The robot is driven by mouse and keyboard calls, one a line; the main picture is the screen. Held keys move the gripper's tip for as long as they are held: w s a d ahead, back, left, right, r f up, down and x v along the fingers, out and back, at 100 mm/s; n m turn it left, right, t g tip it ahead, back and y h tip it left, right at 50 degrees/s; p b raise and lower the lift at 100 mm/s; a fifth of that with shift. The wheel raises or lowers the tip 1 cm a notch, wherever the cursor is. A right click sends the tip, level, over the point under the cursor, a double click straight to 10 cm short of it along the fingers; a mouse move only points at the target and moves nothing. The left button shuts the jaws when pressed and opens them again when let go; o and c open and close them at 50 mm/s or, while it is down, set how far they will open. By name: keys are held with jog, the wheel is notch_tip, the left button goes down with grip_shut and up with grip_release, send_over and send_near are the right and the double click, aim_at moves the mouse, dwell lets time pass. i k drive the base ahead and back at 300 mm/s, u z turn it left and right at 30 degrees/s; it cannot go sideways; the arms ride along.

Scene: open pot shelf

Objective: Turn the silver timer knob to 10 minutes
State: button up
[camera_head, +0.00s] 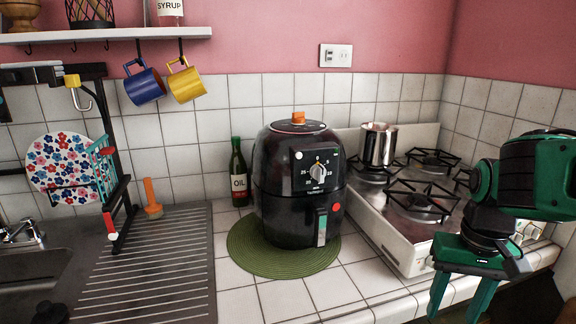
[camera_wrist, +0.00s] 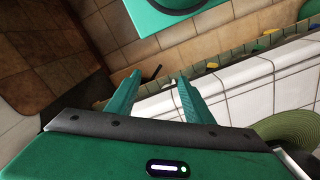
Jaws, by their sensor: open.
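The black air fryer (camera_head: 275,205) stands upright on a round green mat (camera_head: 250,262) on the white tiled counter. Its silver timer knob (camera_head: 317,171) sits on the upper front, in the middle of a dial with numbers around it. The exact setting is too small to read surely. My gripper (camera_head: 458,308) is at the lower right of the head view, in front of the stove and well apart from the knob. In the wrist view my gripper (camera_wrist: 155,95) is open and empty, pointing past the counter edge. The knob is not in the wrist view.
A stove (camera_head: 400,245) with a metal pot (camera_head: 379,145) stands right of the fryer. An oil bottle (camera_head: 239,172) is behind it at left. A drainboard (camera_head: 150,270) lies left. Blue (camera_head: 144,84) and yellow (camera_head: 186,82) mugs hang above. The mat edge shows in the wrist view (camera_wrist: 298,135).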

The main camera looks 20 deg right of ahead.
aim_at(318, 171)
jog(key=u, duration=0.05)
jog(key=k, duration=0.85)
jog(key=z, duration=0.05)
